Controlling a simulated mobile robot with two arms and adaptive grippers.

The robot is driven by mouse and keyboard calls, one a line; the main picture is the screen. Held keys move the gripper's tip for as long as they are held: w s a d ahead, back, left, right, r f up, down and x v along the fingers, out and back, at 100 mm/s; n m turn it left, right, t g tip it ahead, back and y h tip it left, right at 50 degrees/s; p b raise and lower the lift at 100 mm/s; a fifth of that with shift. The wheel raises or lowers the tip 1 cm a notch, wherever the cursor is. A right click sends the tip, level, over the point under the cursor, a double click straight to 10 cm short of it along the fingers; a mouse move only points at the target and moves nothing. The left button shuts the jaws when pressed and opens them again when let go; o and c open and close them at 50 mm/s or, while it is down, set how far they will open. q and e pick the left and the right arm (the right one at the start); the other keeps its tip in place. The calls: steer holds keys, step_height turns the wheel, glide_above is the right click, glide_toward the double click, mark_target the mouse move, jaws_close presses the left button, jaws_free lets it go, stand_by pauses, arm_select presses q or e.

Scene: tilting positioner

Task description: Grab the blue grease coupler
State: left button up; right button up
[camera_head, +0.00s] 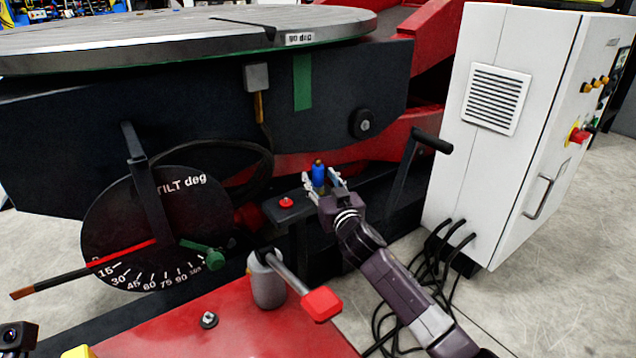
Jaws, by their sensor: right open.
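The blue grease coupler (319,175) is a small blue cylinder with a brass-coloured top. It stands upright at the right end of a small dark shelf (268,208) below the positioner's table. My right gripper (322,180) reaches up to it from the lower right. Its fingers are open, one on each side of the coupler as seen here. I cannot tell whether either finger touches it. The coupler's lower end is partly hidden by the gripper. My left gripper is not in view.
A red button (286,202) sits on the shelf left of the coupler. A black lever (432,140) stands to the right, before the white cabinet (455,130). The tilt dial (120,225) is at left. A red-handled grey part (268,285) stands in front.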

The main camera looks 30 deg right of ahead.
steer(key=shift+w+d, duration=0.15)
steer(key=shift+w, duration=0.65)
